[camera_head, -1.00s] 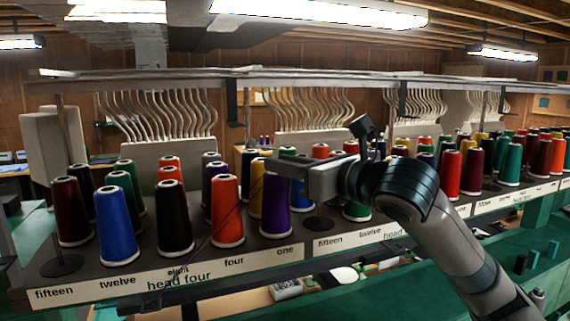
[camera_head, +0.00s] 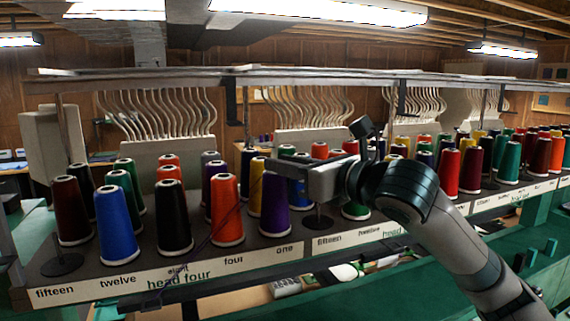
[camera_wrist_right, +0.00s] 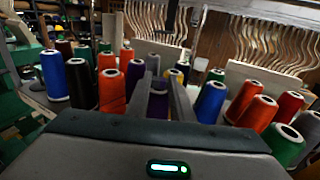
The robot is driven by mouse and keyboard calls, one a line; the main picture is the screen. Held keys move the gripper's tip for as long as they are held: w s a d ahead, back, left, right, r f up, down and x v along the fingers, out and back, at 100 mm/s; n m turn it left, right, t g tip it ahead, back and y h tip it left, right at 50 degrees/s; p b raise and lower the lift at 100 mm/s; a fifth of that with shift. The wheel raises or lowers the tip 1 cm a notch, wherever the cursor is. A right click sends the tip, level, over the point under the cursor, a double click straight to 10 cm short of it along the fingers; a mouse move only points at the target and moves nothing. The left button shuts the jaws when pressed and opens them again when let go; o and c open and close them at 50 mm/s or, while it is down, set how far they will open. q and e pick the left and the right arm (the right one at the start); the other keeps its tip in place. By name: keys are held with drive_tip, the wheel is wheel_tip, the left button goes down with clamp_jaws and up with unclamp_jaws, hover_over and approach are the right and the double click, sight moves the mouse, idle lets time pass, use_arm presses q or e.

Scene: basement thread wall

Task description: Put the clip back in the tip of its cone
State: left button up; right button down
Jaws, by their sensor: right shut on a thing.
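My right gripper (camera_head: 270,165) is level with the tops of the front cones, with its fingertips over the purple cone (camera_head: 275,212). In the right wrist view, its fingers (camera_wrist_right: 160,80) point away from me and stand close together, with a dark purple cone (camera_wrist_right: 156,108) seen between and below them. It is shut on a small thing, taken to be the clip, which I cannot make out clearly. A thin dark thread (camera_head: 212,234) runs slantwise past the orange cone (camera_head: 225,215) toward the label strip. My left gripper is not in view.
A blue cone (camera_head: 117,226) and a black cone (camera_head: 174,220) stand to the left in the front row. More cones crowd behind and to the right. The label strip (camera_head: 205,269) edges the rack, and a long rail (camera_head: 320,81) runs above. An empty round holder (camera_head: 62,265) is at left.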

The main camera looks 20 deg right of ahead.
drive_tip(key=shift+f, duration=0.1)
drive_tip(key=c, duration=1.5)
unclamp_jaws()
drive_tip(key=shift+s, duration=0.15)
drive_tip(key=b+v, duration=0.8)
drive_tip(key=v, duration=0.9)
drive_tip(key=shift+d+f+b, duration=0.15)
drive_tip(key=shift+b, duration=0.2)
